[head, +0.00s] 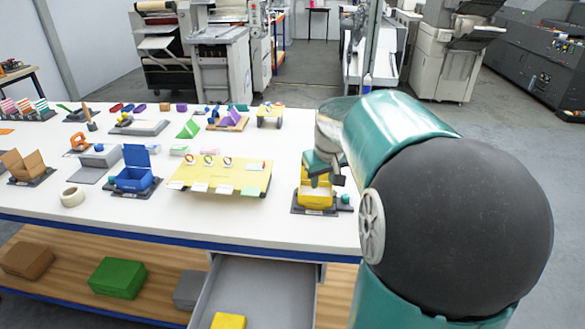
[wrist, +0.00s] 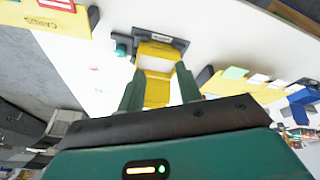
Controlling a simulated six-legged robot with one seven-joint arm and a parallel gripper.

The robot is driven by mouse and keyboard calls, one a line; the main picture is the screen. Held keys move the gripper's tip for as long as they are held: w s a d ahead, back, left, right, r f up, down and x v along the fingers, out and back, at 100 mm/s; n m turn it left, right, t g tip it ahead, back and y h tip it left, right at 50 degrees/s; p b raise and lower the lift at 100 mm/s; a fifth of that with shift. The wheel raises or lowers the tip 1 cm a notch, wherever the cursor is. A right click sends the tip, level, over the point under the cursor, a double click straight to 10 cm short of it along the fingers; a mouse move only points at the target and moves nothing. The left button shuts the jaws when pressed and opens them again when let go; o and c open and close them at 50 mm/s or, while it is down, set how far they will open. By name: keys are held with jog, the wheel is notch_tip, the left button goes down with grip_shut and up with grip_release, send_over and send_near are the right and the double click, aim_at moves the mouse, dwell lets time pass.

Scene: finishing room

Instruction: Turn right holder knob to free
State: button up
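The right-hand holder (head: 315,200) is a yellow open box on a dark base with a small label, at the right end of the white table. It also shows in the wrist view (wrist: 155,50). A small teal knob (head: 345,199) is at the right side of its base; it shows left of the yellow box in the wrist view (wrist: 121,49). My gripper (head: 325,179) is just above the holder and hides part of it. In the wrist view its two green fingers (wrist: 160,88) stand apart with the yellow box showing between them. No contact with the knob is visible.
A yellow panel (head: 225,190) with rings and cards is left of the holder. A blue lidded box (head: 134,180) and a tape roll (head: 72,196) are further left. A grey drawer (head: 255,285) stands open below the table, with a yellow block (head: 228,321) inside.

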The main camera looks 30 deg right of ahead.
jog(key=m, duration=0.1)
send_near(346, 196)
jog(key=shift+t+y, duration=0.3)
jog(key=shift+t, duration=0.2)
jog(key=x, duration=0.8)
jog(key=shift+s+d+f, duration=0.3)
jog(key=shift+f, duration=0.15)
jog(key=c, duration=0.7)
